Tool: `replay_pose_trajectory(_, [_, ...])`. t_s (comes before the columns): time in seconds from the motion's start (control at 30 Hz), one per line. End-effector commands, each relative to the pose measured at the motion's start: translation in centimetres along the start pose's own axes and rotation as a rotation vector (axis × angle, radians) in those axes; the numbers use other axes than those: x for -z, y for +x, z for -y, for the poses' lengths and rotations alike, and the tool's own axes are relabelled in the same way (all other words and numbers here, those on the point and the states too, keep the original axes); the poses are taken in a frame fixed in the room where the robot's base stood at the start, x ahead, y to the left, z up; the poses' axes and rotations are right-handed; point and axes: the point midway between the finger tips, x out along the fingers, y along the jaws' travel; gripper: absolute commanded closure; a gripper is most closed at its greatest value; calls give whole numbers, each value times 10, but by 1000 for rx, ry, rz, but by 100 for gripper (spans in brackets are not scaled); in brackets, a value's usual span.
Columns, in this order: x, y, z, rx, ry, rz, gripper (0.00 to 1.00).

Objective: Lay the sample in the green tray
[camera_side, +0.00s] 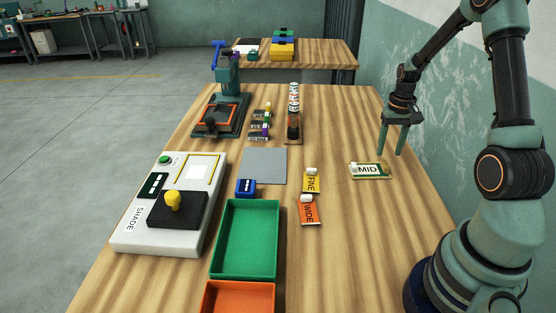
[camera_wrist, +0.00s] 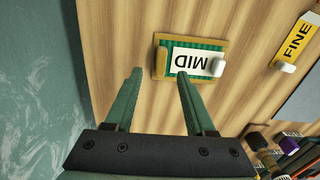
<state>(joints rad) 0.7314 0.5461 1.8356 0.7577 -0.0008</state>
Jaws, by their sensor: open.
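The green tray (camera_side: 246,245) stands at the front middle of the table and looks empty. A green piece labelled MID (camera_side: 368,171), with a yellow edge and a white knob, lies flat at the right of the table. It also shows in the wrist view (camera_wrist: 190,60). Yellow FINE (camera_side: 311,182) and orange WIDE (camera_side: 309,211) pieces lie between it and the tray. Which piece is the sample cannot be told from the pictures. My gripper (camera_side: 392,152) is open and empty, fingers pointing down, behind and right of the MID piece. In the wrist view its fingertips (camera_wrist: 160,73) appear near that piece.
An orange tray (camera_side: 238,298) stands in front of the green one. A white SHADE device (camera_side: 170,215) is at the left, with a small blue block (camera_side: 245,188) nearby. A grey mat (camera_side: 264,165) lies mid-table. A press (camera_side: 222,110) and small bottles stand at the back.

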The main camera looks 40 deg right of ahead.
Motion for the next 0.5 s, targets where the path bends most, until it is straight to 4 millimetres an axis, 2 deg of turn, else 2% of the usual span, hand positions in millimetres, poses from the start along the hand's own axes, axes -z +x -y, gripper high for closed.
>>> replay_pose_trajectory(0.23, [-3,36,2,0,0,5,45])
replay_pose_trajectory(0.33, [-2,44,2,0,0,2,45])
replay_pose_trajectory(0.5, [-2,46,2,0,0,0,45])
